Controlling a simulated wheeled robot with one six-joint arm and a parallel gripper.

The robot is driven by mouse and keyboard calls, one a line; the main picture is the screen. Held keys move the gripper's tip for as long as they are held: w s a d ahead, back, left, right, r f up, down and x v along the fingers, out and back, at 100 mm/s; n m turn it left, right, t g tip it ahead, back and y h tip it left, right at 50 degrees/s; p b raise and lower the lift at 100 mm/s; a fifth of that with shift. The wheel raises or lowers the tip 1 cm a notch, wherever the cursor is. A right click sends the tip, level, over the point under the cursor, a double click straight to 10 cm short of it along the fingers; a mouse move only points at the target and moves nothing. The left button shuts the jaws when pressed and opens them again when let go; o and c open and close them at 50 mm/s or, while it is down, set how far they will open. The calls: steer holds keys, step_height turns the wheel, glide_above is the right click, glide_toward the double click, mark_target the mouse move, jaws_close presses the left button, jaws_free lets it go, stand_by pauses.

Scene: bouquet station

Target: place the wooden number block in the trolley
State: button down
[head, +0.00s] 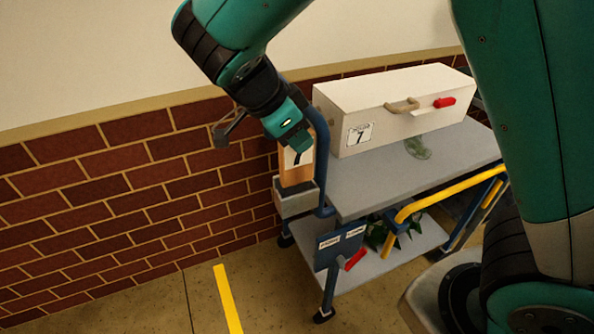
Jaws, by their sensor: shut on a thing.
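The wooden number block (299,175) is upright and tan, with a white upper face bearing a dark number that looks like a 7. My gripper (295,148) comes down from above and is shut on the block's top end. The block's lower end is at the mouth of a small grey open holder (296,203) on the left end of the trolley (400,177). The holder's front wall is below it; I cannot tell whether the block touches the holder's floor. The trolley has a grey top and blue posts.
A long white box (395,105) with a 7 label, a handle and a red grip stands on the trolley top. A translucent green thing (417,149) lies beside it. Green leaves (385,236) are on the lower shelf. A yellow rail (450,195) runs along the right. A brick wall (120,190) stands behind.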

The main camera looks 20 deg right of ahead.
mark_target(297, 164)
steer(key=shift+f, duration=3.3)
steer(key=shift+f+b, duration=0.1)
steer(key=shift+b, duration=0.2)
steer(key=shift+f, duration=0.15)
steer(key=c, duration=1)
jaws_free()
steer(key=shift+w+r, duration=0.1)
steer(key=shift+r, duration=0.15)
